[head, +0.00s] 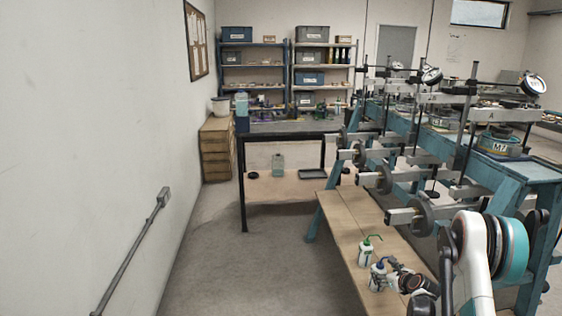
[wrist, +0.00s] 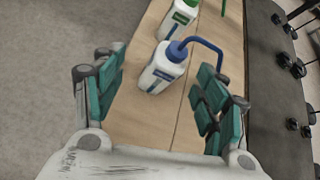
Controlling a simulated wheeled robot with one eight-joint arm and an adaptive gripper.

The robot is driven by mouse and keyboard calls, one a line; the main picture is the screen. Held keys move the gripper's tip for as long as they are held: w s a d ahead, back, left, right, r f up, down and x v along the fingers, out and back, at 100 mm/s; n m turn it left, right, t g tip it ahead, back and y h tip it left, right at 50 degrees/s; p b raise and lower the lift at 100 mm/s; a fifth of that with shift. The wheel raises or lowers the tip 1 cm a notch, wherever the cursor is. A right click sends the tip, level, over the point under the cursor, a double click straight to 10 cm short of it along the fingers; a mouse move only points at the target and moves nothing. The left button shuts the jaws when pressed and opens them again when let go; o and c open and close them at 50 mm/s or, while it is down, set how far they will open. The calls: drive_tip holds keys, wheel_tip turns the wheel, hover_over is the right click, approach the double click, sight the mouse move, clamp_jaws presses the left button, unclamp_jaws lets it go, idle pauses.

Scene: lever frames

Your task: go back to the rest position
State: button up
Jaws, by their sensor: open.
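My gripper (wrist: 162,100) is open in the wrist view, its teal-padded fingers wide apart. A white wash bottle with a blue cap and bent blue spout (wrist: 163,68) stands on the wooden bench (wrist: 130,118) ahead of the fingertips, with nothing held between them. In the head view my gripper (head: 402,278) is small, at the lower right above the bench, right beside the blue-capped bottle (head: 377,276). A second white bottle with a green cap (wrist: 180,18) stands farther along the bench; it also shows in the head view (head: 366,251).
Teal lever frames with weights and dial gauges (head: 480,140) line the right side. A dark-framed table (head: 290,127) stands at the back, before shelves (head: 265,70). A wall (head: 90,150) with conduit bounds the left. The grey floor (head: 260,260) between wall and bench is clear.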

drive_tip(key=s+a+r+n+g, duration=0.1)
drive_tip(key=s+a+r+n, duration=0.3)
drive_tip(key=r, duration=0.5)
drive_tip(key=s+a+r+n, duration=0.2)
drive_tip(key=a+r+n, duration=0.4)
drive_tip(key=r, duration=0.4)
drive_tip(key=s+a+r+n+g, duration=0.1)
drive_tip(key=s+a+r+n, duration=0.3)
drive_tip(key=r, duration=0.5)
drive_tip(key=s+a+r+n+g, duration=0.1)
drive_tip(key=s+a+r+n, duration=0.35)
drive_tip(key=s, duration=0.35)
drive_tip(key=s+a+r+n, duration=0.3)
drive_tip(key=s+r+n, duration=0.15)
drive_tip(key=s, duration=0.35)
drive_tip(key=s+a+f+n+g, duration=0.15)
drive_tip(key=s+n, duration=0.75)
drive_tip(key=s, duration=0.9)
wheel_tip(320, 180, up, 15)
drive_tip(key=p, duration=1.5)
drive_tip(key=shift+a+n+h, duration=0.3)
drive_tip(key=shift+a+h, duration=0.1)
drive_tip(key=shift+a, duration=0.05)
drive_tip(key=shift+t, duration=0.25)
